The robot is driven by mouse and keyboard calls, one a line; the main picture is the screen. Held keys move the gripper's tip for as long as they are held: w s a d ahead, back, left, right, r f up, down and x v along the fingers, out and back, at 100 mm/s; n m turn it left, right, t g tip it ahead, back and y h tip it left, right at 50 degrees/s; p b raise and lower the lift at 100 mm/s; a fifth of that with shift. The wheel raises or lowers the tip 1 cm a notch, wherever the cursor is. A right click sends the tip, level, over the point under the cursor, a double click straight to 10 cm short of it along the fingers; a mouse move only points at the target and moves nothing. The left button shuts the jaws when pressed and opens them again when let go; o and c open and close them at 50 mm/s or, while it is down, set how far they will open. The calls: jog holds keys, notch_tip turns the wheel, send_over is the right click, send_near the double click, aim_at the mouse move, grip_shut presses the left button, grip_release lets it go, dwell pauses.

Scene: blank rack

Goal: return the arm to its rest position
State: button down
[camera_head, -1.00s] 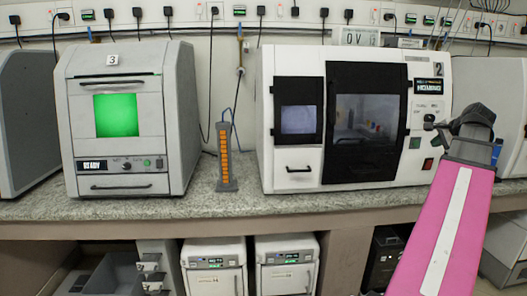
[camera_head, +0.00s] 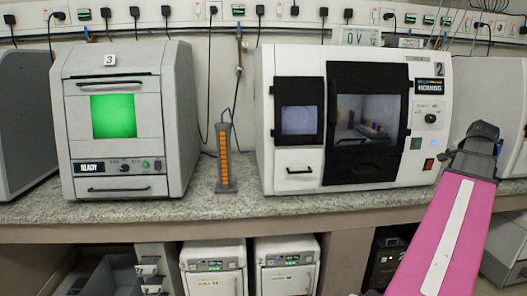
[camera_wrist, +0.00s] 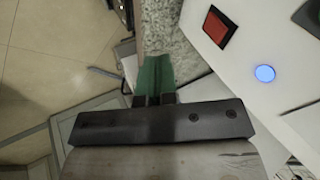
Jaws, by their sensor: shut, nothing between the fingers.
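My pink arm (camera_head: 447,232) reaches up from the lower right in the head view. Its dark end (camera_head: 476,150) is in front of the right side of the white machine numbered 2 (camera_head: 290,155).
The white panel with a red switch (camera_wrist: 220,22) and lit blue button (camera_wrist: 264,73) is close on the right in the wrist view. In the head view, a grey machine numbered 3 (camera_head: 175,120) and an orange rack (camera_head: 224,158) stand on the counter (camera_head: 222,203).

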notch_tip(320, 180, down, 23)
jog(key=n+g+h, duration=0.2)
jog(key=n+g, duration=0.3)
jog(key=n, duration=0.1)
jog(key=s+a+f+n+g+y, duration=0.1)
jog(key=a+f+n+g, duration=0.15)
jog(key=a+f, duration=1.15)
jog(key=s+a+f+n+t+y, duration=0.1)
jog(key=a+n, duration=0.4)
jog(key=a, duration=3)
jog(key=shift+s+a+n+y, duration=0.3)
jog(key=shift+s+n+y, duration=0.1)
jog(key=shift+y, duration=0.1)
jog(key=shift+f, duration=0.1)
